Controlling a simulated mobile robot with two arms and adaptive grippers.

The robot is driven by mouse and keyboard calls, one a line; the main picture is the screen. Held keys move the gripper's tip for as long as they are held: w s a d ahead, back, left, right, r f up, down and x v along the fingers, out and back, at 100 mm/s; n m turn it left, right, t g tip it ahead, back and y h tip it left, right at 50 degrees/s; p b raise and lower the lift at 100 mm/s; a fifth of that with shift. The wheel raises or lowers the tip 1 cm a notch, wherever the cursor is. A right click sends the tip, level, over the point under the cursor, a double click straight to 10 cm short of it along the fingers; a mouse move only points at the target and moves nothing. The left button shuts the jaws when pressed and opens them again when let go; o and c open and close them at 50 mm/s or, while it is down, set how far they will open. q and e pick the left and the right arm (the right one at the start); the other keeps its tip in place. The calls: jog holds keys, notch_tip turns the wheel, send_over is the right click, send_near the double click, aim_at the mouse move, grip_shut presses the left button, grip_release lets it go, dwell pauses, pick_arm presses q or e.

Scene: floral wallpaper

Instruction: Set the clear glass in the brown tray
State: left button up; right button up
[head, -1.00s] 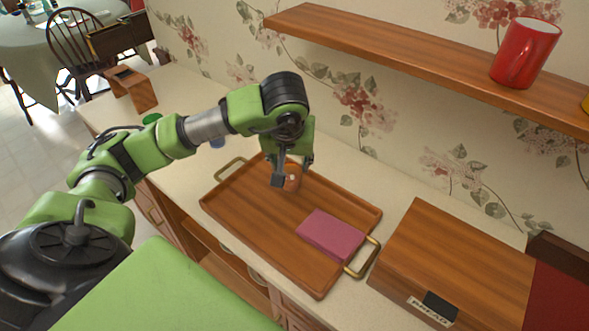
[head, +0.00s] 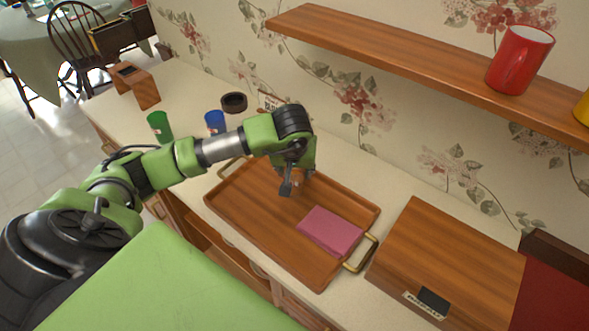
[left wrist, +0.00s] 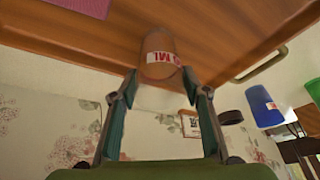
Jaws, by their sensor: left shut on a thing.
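The clear glass (left wrist: 160,58), with a red and white label, sits between the fingertips of my left gripper (left wrist: 160,78) in the left wrist view. The gripper is shut on it. I cannot tell whether the glass's base touches the tray. My right gripper is not in view.
A pink folded cloth (head: 330,231) lies in the tray's right part. A wooden bread box (head: 450,255) stands to the right. A green cup (head: 159,126), a blue cup (head: 215,121) and a dark round dish (head: 234,101) stand left. A shelf (head: 400,65) with a red mug (head: 520,60) is above.

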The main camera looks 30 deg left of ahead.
pick_arm(q)
jog(key=o, duration=1.5)
jog(key=shift+f, duration=0.1)
jog(key=shift+c, duration=0.2)
jog(key=shift+r, duration=0.3)
jog(key=b+v, duration=0.2)
jog(key=v, duration=0.9)
jog(key=shift+r, duration=0.35)
jog(key=shift+s+d, duration=0.1)
jog(key=shift+s, duration=0.05)
